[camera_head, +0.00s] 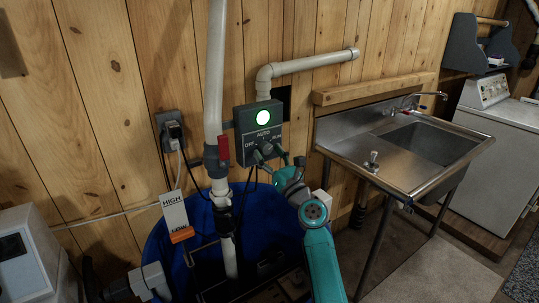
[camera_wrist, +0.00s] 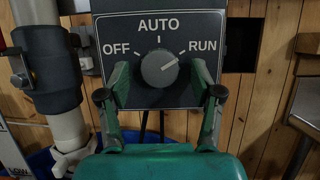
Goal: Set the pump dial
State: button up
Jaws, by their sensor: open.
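The pump dial (camera_wrist: 159,69) is a round grey knob on a dark control box (camera_head: 241,121). In the wrist view its white mark points up and right, toward RUN. OFF is printed at left, AUTO at top and RUN at right. My gripper (camera_wrist: 162,80) is open, with one finger to each side of the dial and gaps showing between fingers and knob. In the head view my gripper (camera_head: 268,155) is at the lower part of the box and partly hides the dial.
A white pipe (camera_head: 214,80) with a red-handled valve (camera_head: 223,150) stands left of the box. A blue tub (camera_head: 160,240) is below, and a HIGH/LOW tag (camera_head: 174,212) hangs at left. A steel sink (camera_head: 430,145) and white washer (camera_head: 497,140) stand at right.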

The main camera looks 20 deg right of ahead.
jog(key=c, duration=1.1)
jog(key=shift+c, duration=0.2)
